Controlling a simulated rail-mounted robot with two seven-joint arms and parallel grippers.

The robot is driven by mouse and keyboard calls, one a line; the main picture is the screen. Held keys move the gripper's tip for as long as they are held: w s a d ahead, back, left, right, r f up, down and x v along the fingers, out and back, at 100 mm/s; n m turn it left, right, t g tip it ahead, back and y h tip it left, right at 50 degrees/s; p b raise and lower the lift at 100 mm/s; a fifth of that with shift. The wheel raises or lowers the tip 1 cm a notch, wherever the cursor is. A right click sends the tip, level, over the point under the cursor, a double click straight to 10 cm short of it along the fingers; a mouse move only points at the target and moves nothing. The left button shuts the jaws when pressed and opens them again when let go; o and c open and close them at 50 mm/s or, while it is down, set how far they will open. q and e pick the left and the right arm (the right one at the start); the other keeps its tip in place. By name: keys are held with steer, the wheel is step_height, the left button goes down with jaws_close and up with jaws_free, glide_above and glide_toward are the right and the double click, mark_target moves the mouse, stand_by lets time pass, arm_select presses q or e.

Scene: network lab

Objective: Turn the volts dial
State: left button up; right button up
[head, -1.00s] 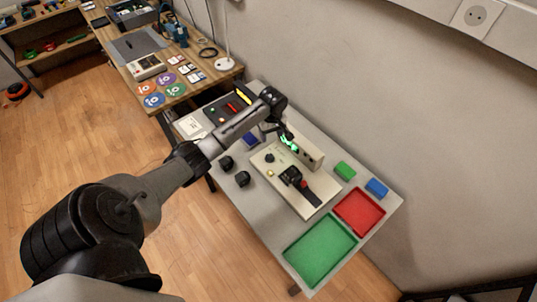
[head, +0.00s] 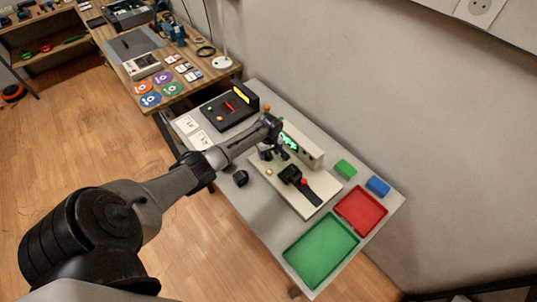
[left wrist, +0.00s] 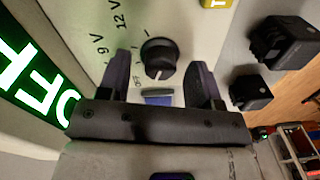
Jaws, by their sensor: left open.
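The volts dial (left wrist: 159,58) is a round black knob with a pale pointer mark on the cream panel (left wrist: 190,22). In the left wrist view, the printed labels 9 V, 12 V and OFF stand around it. My left gripper (left wrist: 158,68) is open, with one finger on each side of the dial; I cannot tell whether they touch it. In the head view my left gripper (head: 273,153) is over the upper left part of the cream board (head: 300,205) and hides the dial. A lit green display (head: 288,142) is beside it and shows OFF in the wrist view. My right gripper is not in view.
The board also holds a yellow button (head: 269,171) and a black part (head: 290,174) with a red knob. A black block (head: 240,178) stands to the left. Green (head: 320,250) and red (head: 360,210) trays lie at the front right. A black panel (head: 222,115) is behind.

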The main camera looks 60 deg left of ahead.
arm_select(q)
steer(key=shift+f, duration=0.3)
steer(key=c, duration=0.9)
steer(key=shift+r, duration=0.1)
